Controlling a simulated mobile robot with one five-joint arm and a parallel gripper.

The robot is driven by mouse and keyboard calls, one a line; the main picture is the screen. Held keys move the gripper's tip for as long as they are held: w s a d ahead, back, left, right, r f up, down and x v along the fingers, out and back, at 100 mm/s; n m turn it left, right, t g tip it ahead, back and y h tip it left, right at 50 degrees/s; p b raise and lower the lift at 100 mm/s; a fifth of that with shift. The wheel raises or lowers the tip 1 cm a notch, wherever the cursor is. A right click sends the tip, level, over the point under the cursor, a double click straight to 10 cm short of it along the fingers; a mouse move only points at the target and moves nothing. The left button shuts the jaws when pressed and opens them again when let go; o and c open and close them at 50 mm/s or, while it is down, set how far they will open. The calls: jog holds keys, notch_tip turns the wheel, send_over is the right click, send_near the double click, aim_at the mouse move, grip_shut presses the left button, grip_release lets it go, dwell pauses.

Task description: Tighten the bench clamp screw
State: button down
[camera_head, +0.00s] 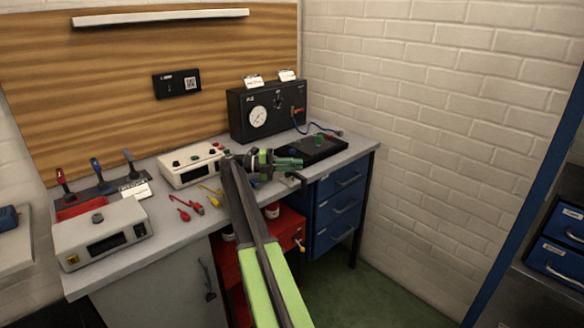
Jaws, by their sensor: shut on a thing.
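My gripper (296,164) is at the end of my green and black arm, over the front edge of the grey bench (160,210), towards its right end. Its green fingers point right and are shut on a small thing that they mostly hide. A small grey and dark clamp-like piece (293,179) shows at the bench edge just below the fingers. It looks like the bench clamp, and its screw cannot be made out apart from the fingers. Whether the fingers hold the screw itself is too small to tell.
A black box with a gauge (258,117) stands at the back, with a black tray (325,148) in front of it. A white instrument (185,168) is left of my gripper. Blue drawers (340,205) and a red cabinet (285,236) are below. Floor at right is clear.

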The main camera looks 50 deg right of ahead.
jog(key=shift+w+r, duration=0.15)
jog(key=shift+r, duration=0.1)
jog(key=c, duration=1.7)
grip_release()
jog(key=shift+a, duration=0.15)
